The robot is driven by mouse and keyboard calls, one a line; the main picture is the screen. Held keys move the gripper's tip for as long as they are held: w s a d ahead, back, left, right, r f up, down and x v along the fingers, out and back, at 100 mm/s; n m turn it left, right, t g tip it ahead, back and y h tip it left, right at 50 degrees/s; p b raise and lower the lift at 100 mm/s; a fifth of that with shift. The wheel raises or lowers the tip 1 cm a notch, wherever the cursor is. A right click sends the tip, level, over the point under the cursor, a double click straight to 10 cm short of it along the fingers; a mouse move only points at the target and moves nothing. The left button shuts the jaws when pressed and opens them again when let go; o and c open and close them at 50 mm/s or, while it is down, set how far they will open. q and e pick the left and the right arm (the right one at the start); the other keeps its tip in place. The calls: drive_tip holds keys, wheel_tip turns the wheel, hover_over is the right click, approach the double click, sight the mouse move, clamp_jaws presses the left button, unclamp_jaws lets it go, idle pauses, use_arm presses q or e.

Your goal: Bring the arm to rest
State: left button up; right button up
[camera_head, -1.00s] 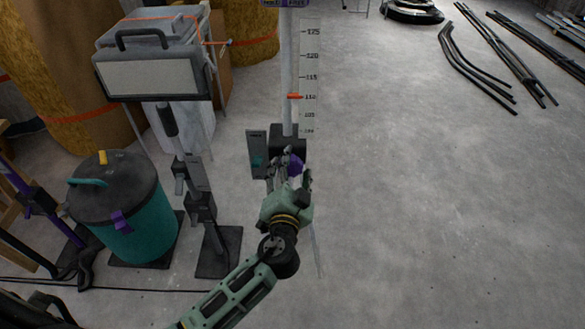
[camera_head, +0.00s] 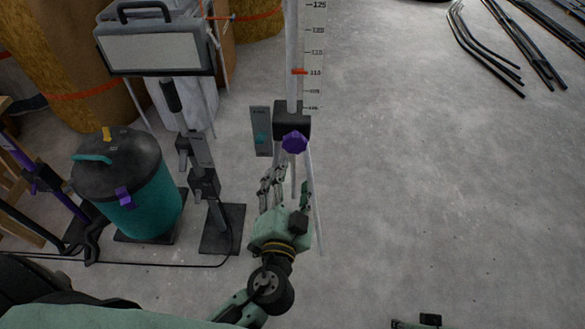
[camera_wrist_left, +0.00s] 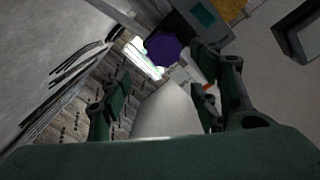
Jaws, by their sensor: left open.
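My left gripper (camera_head: 284,190) is open and empty in the head view. It is below and in front of the panel lift's purple knob (camera_head: 295,142), apart from it. The knob sits on the dark block (camera_head: 291,122) of the upright white mast (camera_head: 291,60). A scale strip (camera_head: 313,55) with an orange marker (camera_head: 300,72) runs beside the mast.
A teal canister (camera_head: 140,205) with a black lid stands at the left. Beside it is a dark stand (camera_head: 200,170) on a flat base. A work lamp (camera_head: 155,45) stands behind. Dark pipes (camera_head: 485,45) lie at the back right. The floor on the right is clear.

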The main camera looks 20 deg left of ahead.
use_arm(q)
drive_tip(key=shift+s, duration=0.2)
idle(0.4)
